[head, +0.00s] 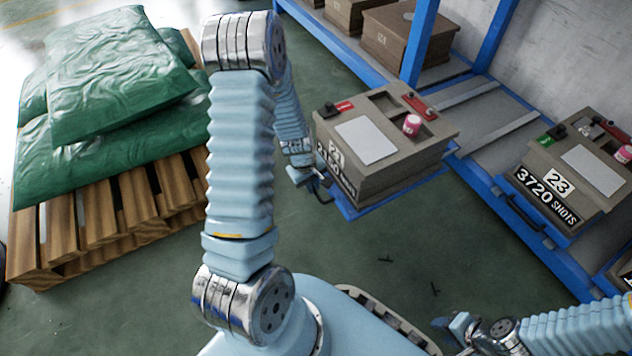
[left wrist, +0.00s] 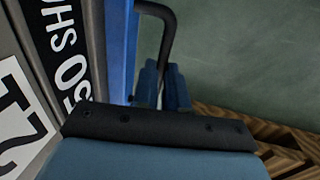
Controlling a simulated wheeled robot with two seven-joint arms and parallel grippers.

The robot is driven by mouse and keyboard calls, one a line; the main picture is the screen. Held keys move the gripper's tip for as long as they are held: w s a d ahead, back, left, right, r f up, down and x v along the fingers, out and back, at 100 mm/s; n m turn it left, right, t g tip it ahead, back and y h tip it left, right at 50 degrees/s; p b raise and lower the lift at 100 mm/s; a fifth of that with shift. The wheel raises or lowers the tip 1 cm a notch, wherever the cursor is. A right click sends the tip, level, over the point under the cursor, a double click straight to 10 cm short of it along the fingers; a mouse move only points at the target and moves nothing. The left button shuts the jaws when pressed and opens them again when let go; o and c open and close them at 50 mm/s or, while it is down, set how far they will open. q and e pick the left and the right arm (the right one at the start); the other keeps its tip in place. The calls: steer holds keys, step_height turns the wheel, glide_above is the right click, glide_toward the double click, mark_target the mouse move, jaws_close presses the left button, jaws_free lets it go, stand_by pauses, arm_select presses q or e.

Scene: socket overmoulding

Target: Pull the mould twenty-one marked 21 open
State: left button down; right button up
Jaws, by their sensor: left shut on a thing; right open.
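The mould marked 21 (head: 380,175) is a grey-brown box with a white plate on top and a black label on its front. It sits on a blue tray (head: 395,196) that sticks well out from the rack. My left gripper (head: 318,190) is at the tray's front. In the left wrist view, its fingers (left wrist: 163,88) are shut on the black bar handle (left wrist: 168,25); the mould's label (left wrist: 65,45) shows beside it. My right gripper (head: 452,325) is low at the bottom right, open and away from the mould.
The mould marked 23 (head: 575,165) sits in the blue rack (head: 480,190) at right. More brown boxes (head: 410,38) stand at the back. Green sacks (head: 110,100) lie on a wooden pallet (head: 110,225) at left. The floor (head: 390,255) before the tray is clear.

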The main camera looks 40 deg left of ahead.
arm_select(q)
steer(key=shift+s+a, duration=0.1)
steer(key=c, duration=1.2)
jaws_free()
steer(key=shift+o, duration=0.2)
step_height(320, 180, up, 14)
steer(key=s+p, duration=0.2)
steer(key=p, duration=0.3)
steer(key=shift+s+a+f, duration=0.2)
steer(key=shift+a+f, duration=0.05)
steer(key=shift+a, duration=0.2)
steer(key=shift+d+p, duration=0.1)
steer(key=shift+p, duration=0.2)
